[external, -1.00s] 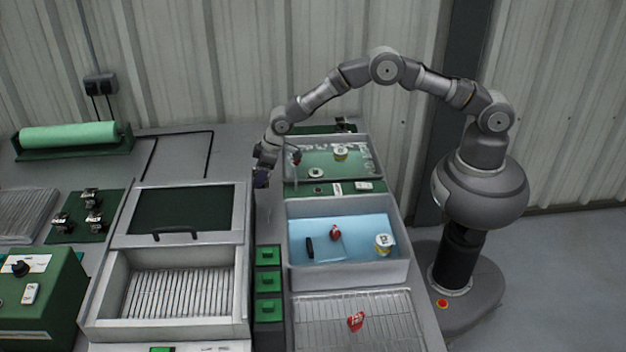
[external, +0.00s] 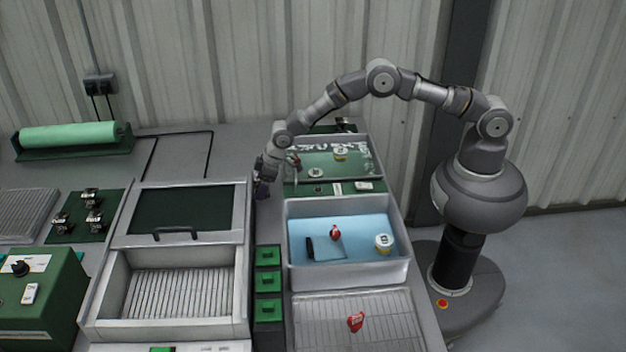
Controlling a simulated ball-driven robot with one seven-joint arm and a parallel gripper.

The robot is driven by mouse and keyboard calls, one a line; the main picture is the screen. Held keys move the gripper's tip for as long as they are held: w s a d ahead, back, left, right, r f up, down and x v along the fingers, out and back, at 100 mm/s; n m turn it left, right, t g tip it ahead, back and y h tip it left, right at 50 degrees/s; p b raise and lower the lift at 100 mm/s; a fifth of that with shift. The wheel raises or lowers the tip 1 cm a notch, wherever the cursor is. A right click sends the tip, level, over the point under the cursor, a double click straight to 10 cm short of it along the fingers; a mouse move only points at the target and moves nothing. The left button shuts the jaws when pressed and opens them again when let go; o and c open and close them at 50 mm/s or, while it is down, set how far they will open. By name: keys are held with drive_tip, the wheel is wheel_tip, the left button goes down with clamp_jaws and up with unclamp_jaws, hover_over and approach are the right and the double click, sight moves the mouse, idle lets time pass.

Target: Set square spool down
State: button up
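My gripper (external: 262,188) points down over the narrow grey strip of bench between the lidded machine (external: 241,215) and the trays. Something small and dark, slightly purple, shows at its tip. It is too small to tell whether this is the fingers or the square spool held in them. I cannot make out a square spool for certain anywhere else, and I cannot tell whether the fingers are open or shut, or whether the tip touches the bench.
A tray of blue liquid (external: 398,270) holds a red-tagged piece, a dark piece and a white-yellow spool. A greenish tray (external: 372,158) stands behind it, a wire rack (external: 390,318) in front. Green blocks (external: 268,281) line the gap. Bare bench (external: 180,155) lies at the back left.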

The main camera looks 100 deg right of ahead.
drive_tip(key=p+v, duration=0.4)
drive_tip(key=v, duration=0.8)
drive_tip(key=shift+r, duration=0.15)
drive_tip(key=s+a+r+t, duration=0.1)
drive_tip(key=a+r+t, duration=0.1)
drive_tip(key=r, duration=1.5)
drive_tip(key=s+a+r+t, duration=0.1)
drive_tip(key=r+t, duration=0.2)
drive_tip(key=r, duration=1.3)
drive_tip(key=s+a+r+t, duration=0.1)
drive_tip(key=s+r+t, duration=0.1)
drive_tip(key=s+r, duration=0.6)
drive_tip(key=s+a+r+t, duration=0.1)
drive_tip(key=s+r+t, duration=0.1)
drive_tip(key=s+r, duration=0.5)
drive_tip(key=s+a+r+t, duration=0.1)
drive_tip(key=s+r, duration=0.7)
drive_tip(key=r, duration=0.9)
drive_tip(key=shift+s+a+r+t, duration=0.3)
drive_tip(key=shift+a+r+t, duration=0.1)
drive_tip(key=shift+t, duration=0.1)
